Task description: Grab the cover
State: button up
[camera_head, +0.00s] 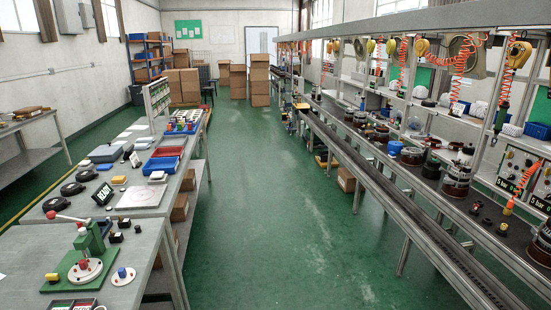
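My gripper is not in view. No part is plainly recognisable as the cover. Several black round parts that could be covers lie on the left workbench, among them one in the middle of the row (73,188) and one nearer me (52,204). A dark grey flat piece (105,153) lies farther back on the same bench. On the right line, dark cylindrical units with copper-coloured bands, such as this one (457,180), stand in a row; they look like alternator parts.
A green press with a red-knobbed lever (84,252) stands on the near left bench (140,245). Blue (160,165) and red trays lie farther back. A long conveyor (400,205) runs along the right. Cardboard boxes (260,80) stand at the back. The green aisle floor (265,200) between is clear.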

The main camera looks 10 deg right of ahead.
aim_at(425, 103)
jog(key=i+z, duration=0.15)
jog(key=i, duration=0.4)
jog(key=i+j+z, duration=0.1)
jog(key=i, duration=0.4)
jog(key=i+j+z, duration=0.15)
jog(key=i, duration=0.4)
jog(key=i+j+z, duration=0.15)
jog(key=i, duration=0.35)
jog(key=i+l, duration=0.2)
jog(key=i, duration=0.55)
jog(key=i+l+z, duration=0.15)
jog(key=i, duration=0.6)
jog(key=i+l, duration=0.15)
jog(key=i, duration=1.55)
jog(key=i+l+z, duration=0.15)
jog(key=i+z, duration=0.45)
jog(key=z, duration=0.2)
jog(key=i+z, duration=0.3)
jog(key=z, duration=0.15)
jog(key=i+j+z, duration=0.15)
jog(key=z, duration=0.25)
jog(key=i, duration=0.1)
